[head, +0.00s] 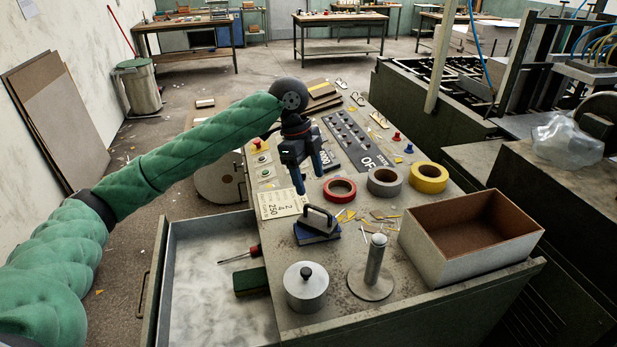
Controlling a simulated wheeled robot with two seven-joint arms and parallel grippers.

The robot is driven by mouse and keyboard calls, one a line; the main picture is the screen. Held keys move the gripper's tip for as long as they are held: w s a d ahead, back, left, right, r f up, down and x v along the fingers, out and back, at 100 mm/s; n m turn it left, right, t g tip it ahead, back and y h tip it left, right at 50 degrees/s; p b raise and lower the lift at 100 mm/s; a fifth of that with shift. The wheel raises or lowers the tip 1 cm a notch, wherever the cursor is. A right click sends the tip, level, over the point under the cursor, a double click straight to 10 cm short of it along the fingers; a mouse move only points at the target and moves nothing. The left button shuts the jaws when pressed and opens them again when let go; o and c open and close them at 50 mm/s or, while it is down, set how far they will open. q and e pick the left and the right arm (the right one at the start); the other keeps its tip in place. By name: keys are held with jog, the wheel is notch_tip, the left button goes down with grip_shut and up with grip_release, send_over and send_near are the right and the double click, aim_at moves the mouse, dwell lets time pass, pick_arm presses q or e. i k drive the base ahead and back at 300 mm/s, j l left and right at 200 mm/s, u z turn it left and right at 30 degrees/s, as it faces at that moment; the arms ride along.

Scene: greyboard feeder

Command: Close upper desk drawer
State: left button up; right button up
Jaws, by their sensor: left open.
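The desk drawer (205,290) stands pulled out from the left side of the grey desk (335,270). Its front panel with a dark bar handle (143,295) faces left. Inside lie a red-handled screwdriver (241,255) and a green block (251,281). Only one drawer shows, so I cannot see what is below it. My left gripper (308,180) is open and empty, with its blue fingers pointing down over the desk top. It is to the right of the drawer and well away from the handle. My right gripper is not in view.
On the desk are a control panel (350,138), tape rolls (385,181), a stamp-like block (317,229), a lidded pot (306,290), a metal post (375,265) and an open box (470,240). The floor left of the drawer looks mostly clear. A bin (138,88) stands farther back.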

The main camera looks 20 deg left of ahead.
aim_at(192, 301)
jog(key=k+j, duration=0.15)
jog(key=k, duration=0.35)
jog(key=k+j, duration=0.15)
jog(key=k, duration=0.35)
jog(key=k+j, duration=0.15)
jog(key=k, duration=0.3)
